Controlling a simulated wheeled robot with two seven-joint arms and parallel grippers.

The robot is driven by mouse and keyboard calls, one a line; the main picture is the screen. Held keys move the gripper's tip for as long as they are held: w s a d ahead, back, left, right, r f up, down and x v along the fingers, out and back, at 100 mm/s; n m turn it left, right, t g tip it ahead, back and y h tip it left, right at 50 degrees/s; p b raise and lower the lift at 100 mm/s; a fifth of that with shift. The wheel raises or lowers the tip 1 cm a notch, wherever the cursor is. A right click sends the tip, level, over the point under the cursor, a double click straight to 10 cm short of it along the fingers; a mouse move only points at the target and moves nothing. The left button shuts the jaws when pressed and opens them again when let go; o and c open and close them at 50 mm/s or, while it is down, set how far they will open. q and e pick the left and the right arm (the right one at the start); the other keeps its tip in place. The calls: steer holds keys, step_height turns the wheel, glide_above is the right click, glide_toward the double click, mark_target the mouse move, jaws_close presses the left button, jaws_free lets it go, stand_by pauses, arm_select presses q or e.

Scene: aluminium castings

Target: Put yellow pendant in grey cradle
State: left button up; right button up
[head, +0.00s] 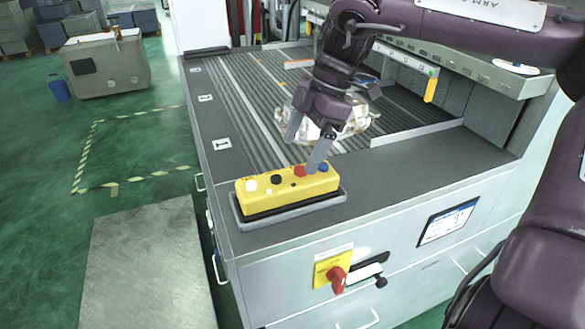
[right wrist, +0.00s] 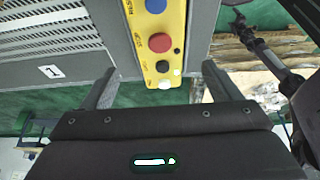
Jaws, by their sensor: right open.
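The yellow pendant (head: 288,189) has white, black, red and blue buttons. It lies along the grey cradle (head: 291,209) on the bench's front ledge and appears to sit inside the cradle's rim. My right gripper (head: 304,146) is open and empty, fingers pointing down, above and behind the pendant's right half. One fingertip overlaps the pendant near the red and blue buttons; I cannot tell whether it touches. In the right wrist view the pendant (right wrist: 172,22) shows between and beyond the open fingers (right wrist: 158,75). My left gripper is not in view.
A silver casting (head: 350,125) lies on the ribbed bench bed behind my right gripper. A red rotary switch (head: 337,279) and a small screen (head: 448,222) are on the bench front. The ledge (head: 420,152) right of the cradle is clear.

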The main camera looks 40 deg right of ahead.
steer(key=v, duration=0.4)
steer(key=shift+s, duration=0.1)
stand_by(0.5)
